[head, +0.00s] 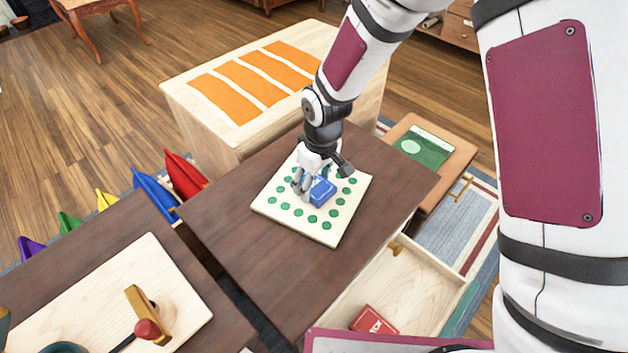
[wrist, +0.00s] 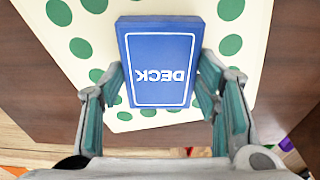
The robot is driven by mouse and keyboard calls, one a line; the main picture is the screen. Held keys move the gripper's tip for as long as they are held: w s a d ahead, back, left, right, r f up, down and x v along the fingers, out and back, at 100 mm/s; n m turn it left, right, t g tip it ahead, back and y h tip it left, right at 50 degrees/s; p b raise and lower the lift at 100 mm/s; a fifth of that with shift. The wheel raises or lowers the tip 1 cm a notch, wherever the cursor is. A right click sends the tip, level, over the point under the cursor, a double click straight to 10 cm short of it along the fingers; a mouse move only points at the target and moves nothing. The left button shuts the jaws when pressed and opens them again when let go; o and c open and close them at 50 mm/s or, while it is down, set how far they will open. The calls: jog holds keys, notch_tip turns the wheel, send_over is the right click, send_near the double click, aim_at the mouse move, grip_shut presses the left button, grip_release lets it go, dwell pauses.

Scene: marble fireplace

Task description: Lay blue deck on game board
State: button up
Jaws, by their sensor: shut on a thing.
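The blue deck (head: 321,190) is at the middle of the game board in the head view, partly covered by my gripper (head: 309,186). In the wrist view the blue deck (wrist: 160,62), marked "DECK", sits between the two fingers of my gripper (wrist: 160,90), which are shut on its sides. The game board (head: 322,231) is cream with green dots and lies on a dark brown table. It also shows behind the deck in the wrist view (wrist: 105,60). I cannot tell whether the deck touches the board or is slightly above it.
A red deck (head: 373,320) lies in an open drawer (head: 420,290) at the front right. A pale cabinet with orange strips (head: 240,92) stands behind the table. The dark table (head: 240,255) is bare left of the board.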

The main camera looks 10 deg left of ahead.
aim_at(319, 188)
jog(key=shift+f, duration=0.15)
jog(key=o, duration=1.2)
notch_tip(319, 188, up, 12)
jog(key=d+p, duration=0.1)
jog(key=p, duration=0.2)
jog(key=shift+s, duration=0.45)
jog(key=shift+d, duration=0.1)
